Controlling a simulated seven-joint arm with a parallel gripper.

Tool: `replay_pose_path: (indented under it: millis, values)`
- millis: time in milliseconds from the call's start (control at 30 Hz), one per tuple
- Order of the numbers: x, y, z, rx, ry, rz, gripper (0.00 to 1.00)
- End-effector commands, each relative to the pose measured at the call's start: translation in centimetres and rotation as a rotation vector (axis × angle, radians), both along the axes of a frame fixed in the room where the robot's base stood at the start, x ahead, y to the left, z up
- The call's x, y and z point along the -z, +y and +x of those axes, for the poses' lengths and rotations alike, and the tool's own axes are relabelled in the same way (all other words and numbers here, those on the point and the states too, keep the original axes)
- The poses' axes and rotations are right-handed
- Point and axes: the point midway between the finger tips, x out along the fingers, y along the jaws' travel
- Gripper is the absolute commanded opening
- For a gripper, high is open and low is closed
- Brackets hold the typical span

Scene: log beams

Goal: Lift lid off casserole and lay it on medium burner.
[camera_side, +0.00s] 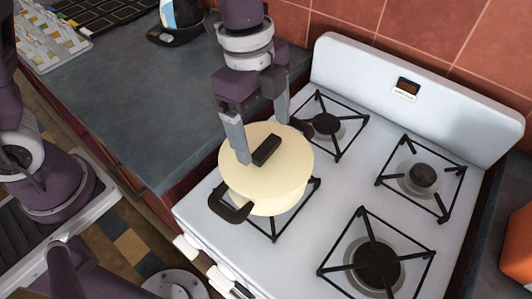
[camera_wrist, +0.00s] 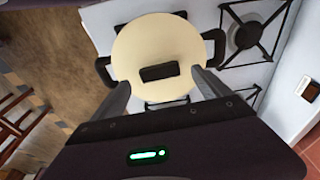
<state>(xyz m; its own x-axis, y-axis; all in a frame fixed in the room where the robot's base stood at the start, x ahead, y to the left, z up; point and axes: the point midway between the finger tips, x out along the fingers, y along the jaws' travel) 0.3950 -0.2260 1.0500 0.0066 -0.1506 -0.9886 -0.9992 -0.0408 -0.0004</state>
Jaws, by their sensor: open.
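The cream casserole (camera_side: 268,208) stands on the front left burner, with black side handles. Its cream lid (camera_side: 292,165) lies flat on top and has a black bar handle (camera_side: 266,150). In the wrist view the lid (camera_wrist: 155,42) and its handle (camera_wrist: 158,72) are seen from above. My gripper (camera_side: 261,140) is open over the lid, with one finger on each side of the handle and apart from it. The other burners are bare: back left (camera_side: 326,124), back right (camera_side: 422,175) and a larger front right one (camera_side: 378,263).
The white stove (camera_side: 320,218) has a raised back panel (camera_side: 420,85) against the tiled wall. A dark counter (camera_side: 150,100) lies to the left, with a coffee jug (camera_side: 180,14) at its back. An orange object (camera_side: 517,245) stands at the right edge.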

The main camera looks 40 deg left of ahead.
Motion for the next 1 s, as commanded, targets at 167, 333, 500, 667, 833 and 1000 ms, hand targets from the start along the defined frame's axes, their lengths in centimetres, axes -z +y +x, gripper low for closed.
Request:
replay_pose_path:
  millis: [167,333,500,667,833,1000]
  values:
    - [2.6,-0.4,0.0,-0.001,0.002,0.002,0.87]
    - [2.8,-0.4,0.0,-0.002,0.000,0.002,0.87]
    - [2.8,-0.4,0.0,-0.003,0.000,0.001,0.64]
    - [2.8,-0.4,0.0,-0.003,0.000,0.001,0.32]
    - [2.8,-0.4,0.0,-0.003,0.000,0.001,0.22]
    - [1.8,-0.4,0.1,-0.005,-0.003,-0.001,0.22]
